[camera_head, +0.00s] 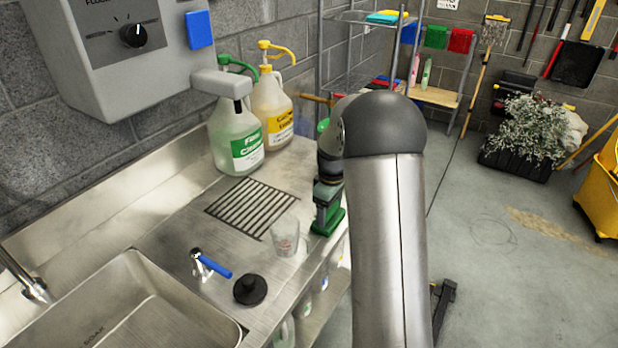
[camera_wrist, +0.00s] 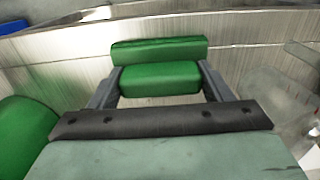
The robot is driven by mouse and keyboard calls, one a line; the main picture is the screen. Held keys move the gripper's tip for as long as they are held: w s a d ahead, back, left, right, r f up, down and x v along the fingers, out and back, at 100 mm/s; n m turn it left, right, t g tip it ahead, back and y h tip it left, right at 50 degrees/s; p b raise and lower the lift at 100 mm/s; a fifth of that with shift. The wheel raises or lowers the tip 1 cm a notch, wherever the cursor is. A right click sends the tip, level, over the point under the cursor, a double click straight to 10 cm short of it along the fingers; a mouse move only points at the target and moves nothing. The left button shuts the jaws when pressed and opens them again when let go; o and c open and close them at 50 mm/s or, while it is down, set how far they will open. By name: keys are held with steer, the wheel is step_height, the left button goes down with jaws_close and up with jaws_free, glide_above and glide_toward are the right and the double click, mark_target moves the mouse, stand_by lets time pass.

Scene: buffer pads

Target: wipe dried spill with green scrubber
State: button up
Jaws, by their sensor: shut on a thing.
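The green scrubber (camera_head: 328,222) is at the counter's right edge, low at the end of my arm. In the wrist view the green scrubber (camera_wrist: 160,78) sits between the two fingers. My gripper (camera_head: 328,192) is shut on it. Whether the scrubber touches the steel surface is unclear. No dried spill stands out clearly on the counter near the scrubber; my arm hides the area to its right. A tan stain (camera_head: 545,228) lies on the floor at right, and I cannot tell if it is the spill.
A clear cup (camera_head: 285,236) stands close left of the scrubber. A black stopper (camera_head: 250,289), blue-handled valve (camera_head: 212,264), sink (camera_head: 150,305) and drain grate (camera_head: 250,207) lie further left. A yellow bucket (camera_head: 603,185) is at far right.

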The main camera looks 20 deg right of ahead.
steer(key=shift+w+a+p, duration=0.35)
steer(key=shift+w+a, duration=0.6)
steer(key=shift+w, duration=0.25)
steer(key=shift+w+a+p, duration=0.3)
steer(key=shift+w+a, duration=0.6)
steer(key=shift+w, duration=0.3)
steer(key=shift+w+a+r+p, duration=0.1)
steer(key=shift+w+r+p, duration=0.05)
steer(key=shift+r+p, duration=0.2)
step_height(320, 180, up, 2)
steer(key=shift+r+p, duration=0.15)
steer(key=shift+p, duration=0.25)
steer(key=shift+r+p, duration=1.55)
steer(key=shift+r, duration=1)
steer(key=shift+r+p, duration=0.2)
steer(key=shift+p, duration=0.55)
